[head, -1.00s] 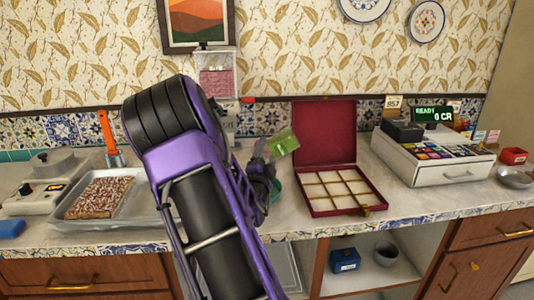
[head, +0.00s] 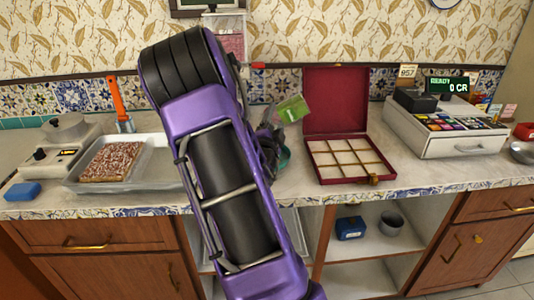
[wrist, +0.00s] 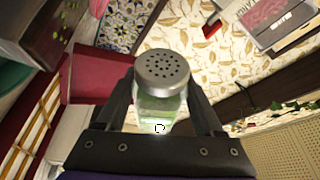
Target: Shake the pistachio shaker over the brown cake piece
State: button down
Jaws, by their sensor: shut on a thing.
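My gripper (head: 274,130) is shut on the pistachio shaker (head: 292,108) and holds it above the counter, left of the open red box. In the wrist view the shaker's perforated metal lid (wrist: 162,72) faces the camera, with its green, clear body between the fingers of my gripper (wrist: 162,100). In the head view the shaker looks tilted. A brown slab with pale sprinkles (head: 112,160) lies in a metal tray (head: 160,178) on the left, well apart from the shaker; I cannot tell whether it is the brown cake piece. My arm hides the middle of the counter.
The red box (head: 337,172) stands open with empty compartments. A cash register (head: 445,128) is to its right. An orange-handled tool (head: 120,105), a scale (head: 45,155) and a blue block (head: 22,191) are at left. A teal round thing (head: 284,158) shows partly below my gripper.

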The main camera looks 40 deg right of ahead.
jog(key=shift+f, duration=0.1)
notch_tip(320, 180, up, 3)
jog(key=shift+f+p, duration=0.2)
jog(key=shift+p, duration=0.35)
jog(key=shift+f+b, duration=0.55)
jog(key=shift+f, duration=0.85)
jog(key=shift+r, duration=0.1)
notch_tip(320, 180, up, 2)
jog(key=shift+r+p, duration=0.25)
jog(key=shift+p, duration=0.3)
jog(key=shift+f+b, duration=0.55)
jog(key=shift+f, duration=0.8)
jog(key=shift+r, duration=0.1)
